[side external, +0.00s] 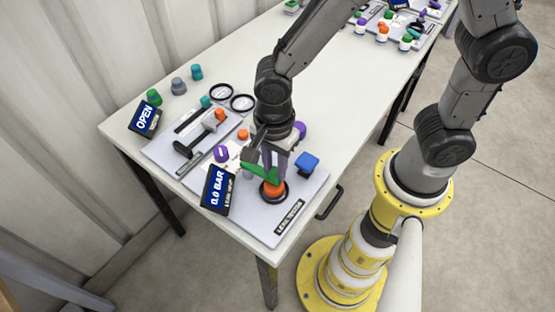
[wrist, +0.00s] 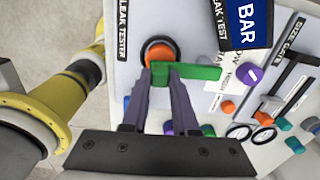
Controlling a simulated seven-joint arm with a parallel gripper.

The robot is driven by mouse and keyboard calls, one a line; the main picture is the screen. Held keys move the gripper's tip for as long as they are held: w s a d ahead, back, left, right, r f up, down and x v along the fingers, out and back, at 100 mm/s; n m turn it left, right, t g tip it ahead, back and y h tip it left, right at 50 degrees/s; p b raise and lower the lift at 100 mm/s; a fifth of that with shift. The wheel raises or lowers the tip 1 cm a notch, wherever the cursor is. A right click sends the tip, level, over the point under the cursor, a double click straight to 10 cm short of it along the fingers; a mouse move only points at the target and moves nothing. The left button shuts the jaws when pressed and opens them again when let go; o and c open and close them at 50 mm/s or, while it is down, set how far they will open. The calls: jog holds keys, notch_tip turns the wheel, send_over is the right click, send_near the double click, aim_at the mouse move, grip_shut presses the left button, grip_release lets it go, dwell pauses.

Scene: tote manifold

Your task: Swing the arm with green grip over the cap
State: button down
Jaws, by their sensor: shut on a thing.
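The arm with the green grip (side external: 259,172) lies close beside the orange cap (side external: 273,190), which sits in a black ring on the leak tester plate. In the wrist view the green bar (wrist: 200,72) runs rightward from between my fingertips, and its left end overlaps the near edge of the orange cap (wrist: 160,54). I cannot tell whether it touches the cap. My gripper (side external: 272,175) points down at the plate, shut on the green grip; its fingertips (wrist: 163,72) show on either side of it. The fingers partly hide the grip in the side view.
A display reading 0.0 BAR (side external: 217,190) stands just left of the cap. A blue block (side external: 308,162) sits to its right. A second plate with a black T-shaped tool (side external: 195,140) and an OPEN sign (side external: 145,118) lie farther left.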

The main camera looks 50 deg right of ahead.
jog(key=shift+a+r+m, duration=0.1)
jog(key=shift+a+m, duration=0.2)
jog(key=shift+m, duration=0.1)
jog(key=c, duration=0.7)
grip_release()
notch_tip(320, 180, up, 14)
jog(key=shift+f, duration=0.15)
jog(key=shift+d, duration=0.1)
